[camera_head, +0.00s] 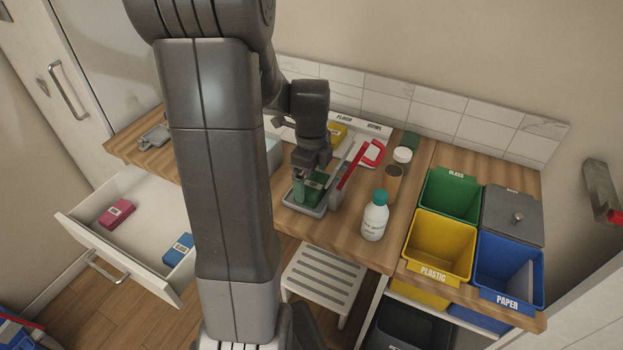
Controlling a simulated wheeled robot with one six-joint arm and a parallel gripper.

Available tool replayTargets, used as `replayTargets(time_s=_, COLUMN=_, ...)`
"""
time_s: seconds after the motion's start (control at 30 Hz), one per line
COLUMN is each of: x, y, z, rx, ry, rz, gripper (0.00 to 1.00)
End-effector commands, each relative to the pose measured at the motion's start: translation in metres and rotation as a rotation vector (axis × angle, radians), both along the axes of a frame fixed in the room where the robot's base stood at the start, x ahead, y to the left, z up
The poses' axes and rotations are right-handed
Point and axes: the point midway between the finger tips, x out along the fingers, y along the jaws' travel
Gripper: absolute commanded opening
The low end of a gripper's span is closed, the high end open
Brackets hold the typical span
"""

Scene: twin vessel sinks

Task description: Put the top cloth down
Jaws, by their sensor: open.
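A green folded cloth (316,181) with a pale label lies on a small grey tray (318,211) on the wooden counter. My gripper (308,177) points down right over this cloth, its jaws open. The fingertips are small and partly hidden, so I cannot tell whether they touch the cloth. A yellow cloth (337,133) lies farther back on the counter, partly behind my arm. A pink cloth (117,213) and a blue cloth (179,249) lie apart in the open white drawer (140,262).
A slatted stool (324,278) stands below the counter.

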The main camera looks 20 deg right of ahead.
Motion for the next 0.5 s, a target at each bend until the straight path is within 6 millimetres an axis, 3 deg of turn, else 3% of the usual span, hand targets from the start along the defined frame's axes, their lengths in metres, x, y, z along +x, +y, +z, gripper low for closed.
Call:
replayTargets(time_s=0.3, x=0.001, y=0.0, z=0.071, rx=-0.003, ry=-0.005, rz=0.0, gripper=1.0)
replayTargets(time_s=0.5, x=0.0, y=0.0, z=0.099, rx=-0.002, ry=-0.003, rz=0.0, gripper=1.0)
